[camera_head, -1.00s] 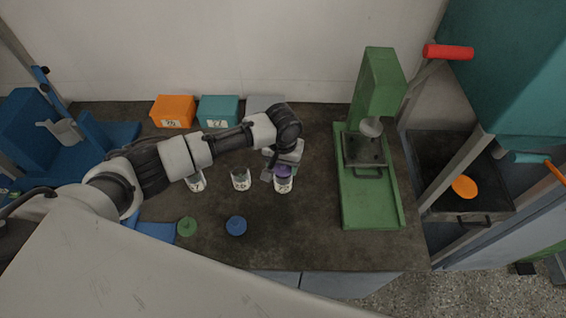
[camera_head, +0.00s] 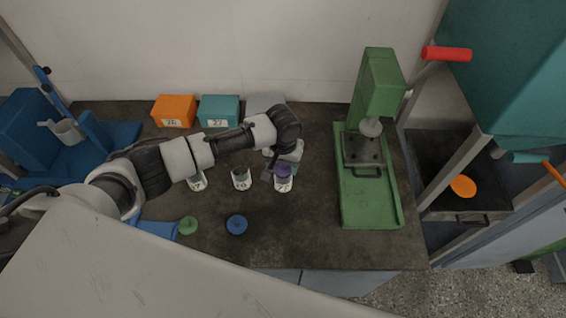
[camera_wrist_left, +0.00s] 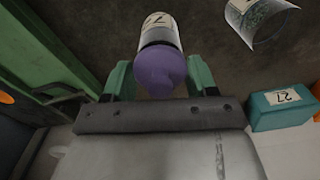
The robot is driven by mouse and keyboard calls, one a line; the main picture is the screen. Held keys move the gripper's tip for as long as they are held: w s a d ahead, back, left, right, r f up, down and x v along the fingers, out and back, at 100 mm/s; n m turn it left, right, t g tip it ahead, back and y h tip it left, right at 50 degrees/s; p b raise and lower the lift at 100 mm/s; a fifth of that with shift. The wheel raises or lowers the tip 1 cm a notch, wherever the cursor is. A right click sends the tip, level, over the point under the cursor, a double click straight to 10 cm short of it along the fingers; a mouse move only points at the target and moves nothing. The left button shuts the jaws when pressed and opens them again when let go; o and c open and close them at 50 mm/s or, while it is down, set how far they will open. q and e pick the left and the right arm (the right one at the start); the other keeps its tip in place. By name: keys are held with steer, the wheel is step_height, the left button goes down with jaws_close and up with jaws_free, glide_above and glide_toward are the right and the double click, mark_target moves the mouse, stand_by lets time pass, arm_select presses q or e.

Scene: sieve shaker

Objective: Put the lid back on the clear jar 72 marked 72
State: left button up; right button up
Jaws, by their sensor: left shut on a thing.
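The clear jar (camera_head: 283,185) with a white label stands at the right end of a row of jars on the dark bench. Its label, partly readable as 72, also shows on the jar in the left wrist view (camera_wrist_left: 160,33). The purple lid (camera_head: 282,171) is at the jar's mouth, in line with it; I cannot tell whether it is fully seated. My left gripper (camera_wrist_left: 160,78) has its green fingers on both sides of the purple lid (camera_wrist_left: 160,70) and is shut on it. My right gripper is not in view.
Two open jars (camera_head: 241,179) (camera_head: 195,183) stand to the left. A green lid (camera_head: 188,225) and a blue lid (camera_head: 236,225) lie in front. Orange (camera_head: 173,111) and teal (camera_head: 218,111) boxes stand behind. A green press (camera_head: 370,205) stands to the right.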

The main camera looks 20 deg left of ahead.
arm_select(q)
steer(key=o, duration=1.2)
steer(key=shift+r, duration=0.15)
steer(key=shift+r+p, duration=3.4)
steer(key=shift+p, duration=0.75)
jaws_close()
